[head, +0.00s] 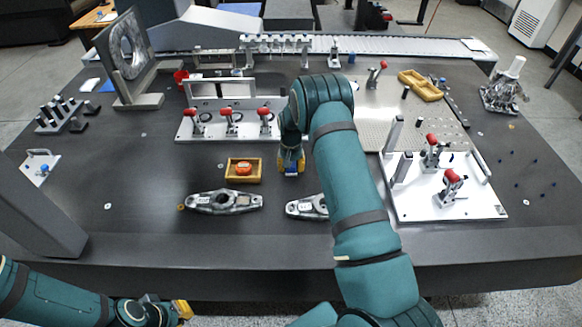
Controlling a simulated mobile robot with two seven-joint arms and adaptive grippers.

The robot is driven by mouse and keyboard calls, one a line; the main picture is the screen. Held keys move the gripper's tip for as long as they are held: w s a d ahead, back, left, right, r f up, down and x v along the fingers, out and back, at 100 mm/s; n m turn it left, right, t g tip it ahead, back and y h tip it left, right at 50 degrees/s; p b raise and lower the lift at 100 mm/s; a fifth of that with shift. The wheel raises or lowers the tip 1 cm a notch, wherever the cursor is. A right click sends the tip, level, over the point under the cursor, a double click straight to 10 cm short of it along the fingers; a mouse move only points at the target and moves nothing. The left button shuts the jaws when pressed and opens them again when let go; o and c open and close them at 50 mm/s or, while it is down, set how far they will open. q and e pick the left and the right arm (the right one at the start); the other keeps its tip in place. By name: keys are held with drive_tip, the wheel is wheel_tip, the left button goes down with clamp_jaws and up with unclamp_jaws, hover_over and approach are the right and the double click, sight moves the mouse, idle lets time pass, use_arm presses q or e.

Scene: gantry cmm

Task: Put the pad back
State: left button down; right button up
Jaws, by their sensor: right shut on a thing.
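My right gripper (291,164) points down over the middle of the dark table, just right of a small yellow tray (230,179). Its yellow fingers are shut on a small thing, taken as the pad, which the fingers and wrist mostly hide. I cannot tell whether it touches the table. A round orange-red piece (243,168) sits in the tray. My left gripper (184,309) is low at the front, off the table's front edge, away from these things. Its yellow fingertips show from the side, and I cannot tell whether they are open.
Two metal cast parts lie in front, one left (223,202) and one right (306,207), partly behind my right arm. A fixture with red-handled clamps (228,130) stands behind the tray. A white clamp plate (441,196) is at right. The table's left middle is clear.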

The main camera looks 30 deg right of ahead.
drive_tip(key=shift+r, duration=0.15)
drive_tip(key=o, duration=0.9)
drive_tip(key=shift+f, duration=0.2)
drive_tip(key=shift+r, duration=0.6)
wheel_tip(320, 180, up, 11)
drive_tip(key=p, duration=0.2)
drive_tip(key=shift+r, duration=0.1)
